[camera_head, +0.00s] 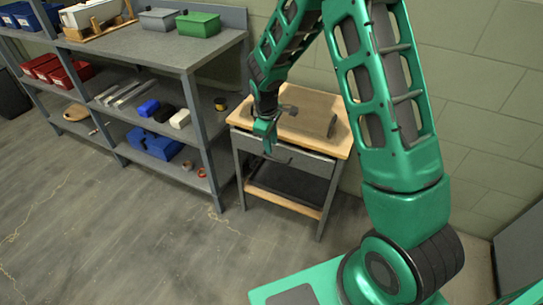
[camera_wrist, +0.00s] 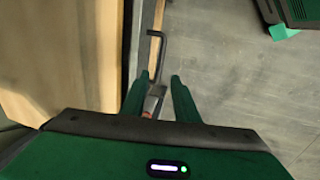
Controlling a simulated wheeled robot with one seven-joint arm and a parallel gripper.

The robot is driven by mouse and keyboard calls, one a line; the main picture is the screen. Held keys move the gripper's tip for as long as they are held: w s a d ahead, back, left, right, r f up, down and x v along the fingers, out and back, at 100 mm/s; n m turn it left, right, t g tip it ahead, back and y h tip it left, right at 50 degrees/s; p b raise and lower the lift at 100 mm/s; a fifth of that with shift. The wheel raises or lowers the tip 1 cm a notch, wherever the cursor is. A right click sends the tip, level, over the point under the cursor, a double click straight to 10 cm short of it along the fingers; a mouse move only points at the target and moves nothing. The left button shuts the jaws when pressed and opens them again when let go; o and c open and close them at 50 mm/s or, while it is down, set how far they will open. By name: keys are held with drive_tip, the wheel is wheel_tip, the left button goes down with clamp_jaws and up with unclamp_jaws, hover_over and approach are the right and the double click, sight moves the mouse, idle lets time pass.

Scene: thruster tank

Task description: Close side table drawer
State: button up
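The side table (camera_head: 341,108) has a wooden top and a grey frame and stands against the wall. Its grey drawer (camera_head: 307,162) is under the top; I cannot tell how far it stands out. My gripper (camera_head: 267,135) is at the front of the table, near the drawer front. In the wrist view my gripper (camera_wrist: 161,88) points down with its two green fingers apart. A thin dark handle (camera_wrist: 156,60) shows just beyond and between the fingertips; contact is unclear. The wooden top (camera_wrist: 60,50) fills the left of the wrist view.
A grey shelf unit (camera_head: 190,55) with bins, boxes and tools stands close left of the table. A grey box (camera_head: 311,112) lies on the tabletop. A wooden lower shelf (camera_head: 283,202) is under the drawer. The floor (camera_head: 150,240) in front is clear.

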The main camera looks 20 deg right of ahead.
sight(272, 160)
drive_tip(key=f, duration=0.5)
drive_tip(key=w+d+f, duration=0.1)
drive_tip(key=f, duration=0.1)
drive_tip(key=shift+f, duration=0.3)
clamp_jaws()
